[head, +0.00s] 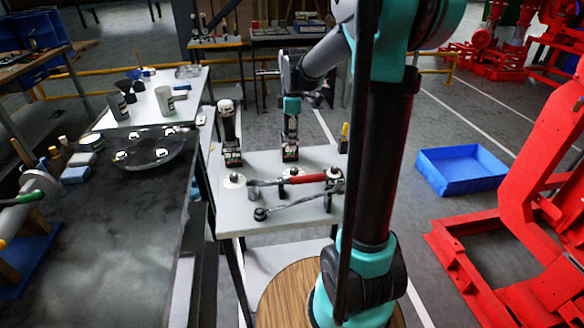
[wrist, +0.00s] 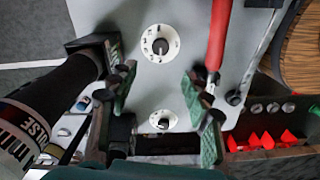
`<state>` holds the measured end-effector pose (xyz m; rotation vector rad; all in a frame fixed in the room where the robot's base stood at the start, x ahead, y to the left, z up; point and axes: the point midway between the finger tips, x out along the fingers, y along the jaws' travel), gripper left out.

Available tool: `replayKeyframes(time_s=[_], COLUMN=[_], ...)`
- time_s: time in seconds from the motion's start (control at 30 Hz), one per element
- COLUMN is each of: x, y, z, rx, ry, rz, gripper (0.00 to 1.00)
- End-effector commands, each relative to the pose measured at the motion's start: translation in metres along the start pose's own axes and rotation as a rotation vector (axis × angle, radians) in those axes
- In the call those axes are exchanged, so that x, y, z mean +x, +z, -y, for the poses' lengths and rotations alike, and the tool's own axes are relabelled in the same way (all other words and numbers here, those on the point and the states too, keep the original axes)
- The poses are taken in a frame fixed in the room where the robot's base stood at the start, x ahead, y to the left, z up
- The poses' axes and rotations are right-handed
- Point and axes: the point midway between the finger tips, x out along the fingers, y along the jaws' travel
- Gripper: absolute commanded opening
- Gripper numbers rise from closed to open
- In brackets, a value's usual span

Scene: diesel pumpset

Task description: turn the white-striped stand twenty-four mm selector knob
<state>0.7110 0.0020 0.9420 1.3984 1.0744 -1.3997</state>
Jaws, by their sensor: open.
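My gripper (wrist: 158,80) is open and empty, its two dark green-padded fingers spread apart. Two selector knobs on round white dials show on the grey stand top in the wrist view. One knob (wrist: 160,46) lies ahead of the fingertips, near the picture's middle. The other knob (wrist: 163,121) is smaller in the picture and shows between the fingers, with a pale stripe. I cannot tell which is the twenty-four mm one. In the head view my gripper (head: 291,152) points down over the stand, close to one dial (head: 292,175); another dial (head: 234,181) is to its left.
A red-handled tool (wrist: 217,35) and a dark spanner (head: 298,204) lie on the stand (head: 250,222). A dark spray can (head: 231,135) stands at its far left, close beside the left finger in the wrist view. A blue bin (head: 460,170) sits on the floor at right.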

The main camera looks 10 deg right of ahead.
Motion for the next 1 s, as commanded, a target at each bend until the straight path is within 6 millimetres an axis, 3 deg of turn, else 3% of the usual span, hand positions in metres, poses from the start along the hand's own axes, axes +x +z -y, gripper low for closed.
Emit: replayKeyframes(time_s=[0.4, 0.6, 1.0], x=[0.08, 0.109, 0.126], y=[0.0, 0.0, 0.0], z=[0.0, 0.0, 0.001], rx=[0.001, 0.001, 0.002], ry=[0.001, 0.001, 0.001], rz=[0.0, 0.0, 0.0], gripper=[0.49, 0.49, 0.49])
